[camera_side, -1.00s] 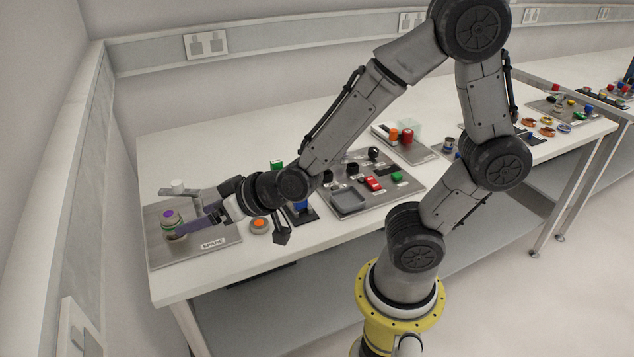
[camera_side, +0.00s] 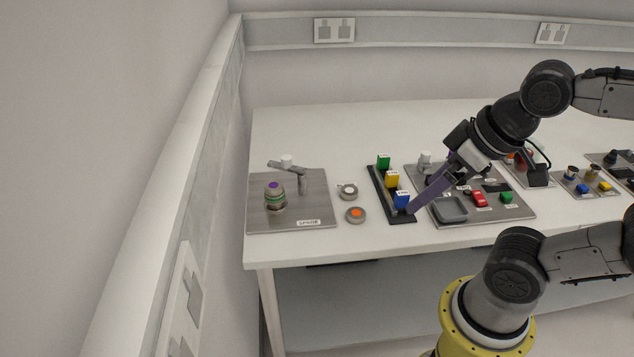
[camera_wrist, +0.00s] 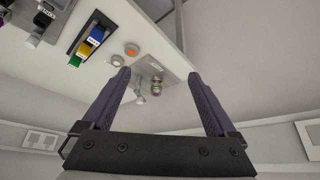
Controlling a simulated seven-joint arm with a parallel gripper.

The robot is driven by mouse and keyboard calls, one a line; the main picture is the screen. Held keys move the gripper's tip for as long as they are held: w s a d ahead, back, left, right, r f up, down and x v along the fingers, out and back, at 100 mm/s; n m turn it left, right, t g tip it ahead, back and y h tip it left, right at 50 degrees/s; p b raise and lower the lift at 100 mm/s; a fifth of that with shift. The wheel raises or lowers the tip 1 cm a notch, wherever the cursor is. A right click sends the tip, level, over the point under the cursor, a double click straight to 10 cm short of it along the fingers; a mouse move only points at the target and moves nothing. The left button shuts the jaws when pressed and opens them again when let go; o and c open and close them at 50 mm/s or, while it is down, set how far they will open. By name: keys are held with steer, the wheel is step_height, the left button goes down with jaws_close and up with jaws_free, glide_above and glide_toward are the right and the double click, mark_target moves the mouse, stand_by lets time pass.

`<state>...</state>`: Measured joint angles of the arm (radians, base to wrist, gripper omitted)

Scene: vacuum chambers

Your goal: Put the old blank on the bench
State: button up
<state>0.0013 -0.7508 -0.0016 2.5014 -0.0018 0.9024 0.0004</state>
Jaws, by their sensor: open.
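No label shows which is the old blank. In the wrist view the pale one (camera_wrist: 117,61) and the orange one (camera_wrist: 131,49) lie near the left finger. The spare chamber (camera_side: 275,196), with a purple top, stands upright on the SPARE plate (camera_side: 315,200). My gripper (camera_side: 411,209) is open and empty, with its purple fingers in front of the block rack; its fingers frame the wrist view (camera_wrist: 159,74).
A black rack (camera_side: 376,183) holds green, yellow and blue blocks. A grey plate (camera_side: 522,212) to its right carries a tray (camera_side: 449,209) and small coloured parts. The bench's back strip is clear.

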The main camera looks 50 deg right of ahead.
steer(key=w+r+n+g, duration=0.2)
steer(key=w+r+n, duration=1.1)
steer(key=w, duration=0.2)
steer(key=n+g, duration=0.3)
steer(key=n, duration=0.2)
glide_above(274, 185)
step_height(274, 185, down, 10)
steer(key=shift+g, duration=0.3)
steer(key=f, duration=1.2)
steer(key=shift+w+f, duration=0.25)
steer(key=shift+f, duration=0.05)
steer(key=shift+s+f, duration=0.2)
steer(key=shift+f, duration=2.75)
